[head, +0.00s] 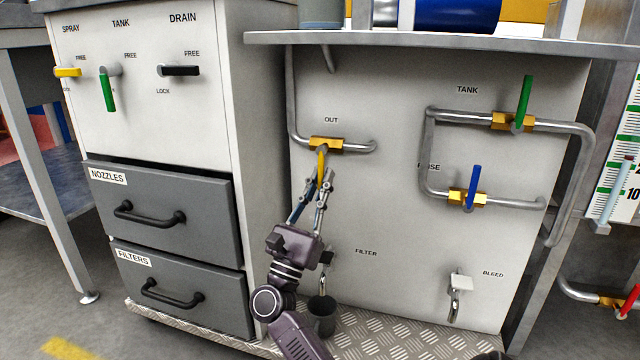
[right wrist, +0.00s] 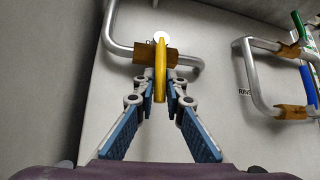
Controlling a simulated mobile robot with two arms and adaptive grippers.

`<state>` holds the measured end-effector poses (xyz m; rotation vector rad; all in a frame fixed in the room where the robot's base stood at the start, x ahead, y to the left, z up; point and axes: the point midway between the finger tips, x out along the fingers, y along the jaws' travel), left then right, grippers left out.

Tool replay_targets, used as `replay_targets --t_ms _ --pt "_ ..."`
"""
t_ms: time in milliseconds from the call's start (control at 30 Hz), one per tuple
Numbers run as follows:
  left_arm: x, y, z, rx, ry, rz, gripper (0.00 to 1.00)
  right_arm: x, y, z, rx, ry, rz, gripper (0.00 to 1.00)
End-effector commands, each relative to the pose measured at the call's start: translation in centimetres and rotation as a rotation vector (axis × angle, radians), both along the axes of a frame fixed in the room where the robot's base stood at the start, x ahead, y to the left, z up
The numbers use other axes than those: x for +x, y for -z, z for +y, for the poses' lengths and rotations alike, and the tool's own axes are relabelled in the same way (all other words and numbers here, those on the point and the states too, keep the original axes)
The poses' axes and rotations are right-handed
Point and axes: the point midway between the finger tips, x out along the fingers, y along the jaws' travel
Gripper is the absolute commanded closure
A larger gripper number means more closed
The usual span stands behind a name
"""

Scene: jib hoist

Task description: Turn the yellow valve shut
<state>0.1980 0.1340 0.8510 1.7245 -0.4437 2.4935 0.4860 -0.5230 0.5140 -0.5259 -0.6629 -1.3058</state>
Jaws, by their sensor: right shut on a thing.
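The yellow valve handle (head: 321,162) hangs down from a brass valve body (head: 326,144) on the grey pipe under the OUT label. The handle points nearly straight down, across the pipe's level run. My right gripper (head: 322,184) reaches up from below and is shut on the handle's lower part. In the right wrist view the yellow handle (right wrist: 160,68) stands between the two fingertips (right wrist: 160,88), with the brass body behind it. The fingertips hide part of the handle's lower end. My left gripper is not in view.
To the right are a green-handled valve (head: 523,100) and a blue-handled valve (head: 473,186) on another pipe loop. A cabinet with levers and two grey drawers (head: 165,215) stands at the left. A shelf (head: 440,42) overhangs the panel.

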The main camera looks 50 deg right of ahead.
Motion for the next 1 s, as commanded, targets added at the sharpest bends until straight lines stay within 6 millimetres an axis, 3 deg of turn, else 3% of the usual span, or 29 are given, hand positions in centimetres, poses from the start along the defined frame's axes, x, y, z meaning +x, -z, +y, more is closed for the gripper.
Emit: replay_targets --t_ms 167,200,367,833,1000 --pt "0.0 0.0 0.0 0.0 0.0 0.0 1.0 0.1 0.1 0.1 0.002 -0.004 -0.001 1.0" --pt "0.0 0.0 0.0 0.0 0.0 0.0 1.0 0.1 0.1 0.1 0.003 -0.004 -0.001 0.88" --pt "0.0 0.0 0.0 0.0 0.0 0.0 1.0 0.1 0.1 0.1 0.002 -0.004 0.0 0.71" --pt "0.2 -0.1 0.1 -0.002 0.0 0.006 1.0 0.0 -0.1 0.0 -0.001 -0.001 0.003 0.71" --pt "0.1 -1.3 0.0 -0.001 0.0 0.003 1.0 0.1 -0.4 0.3 -0.02 -0.001 0.049 0.71"
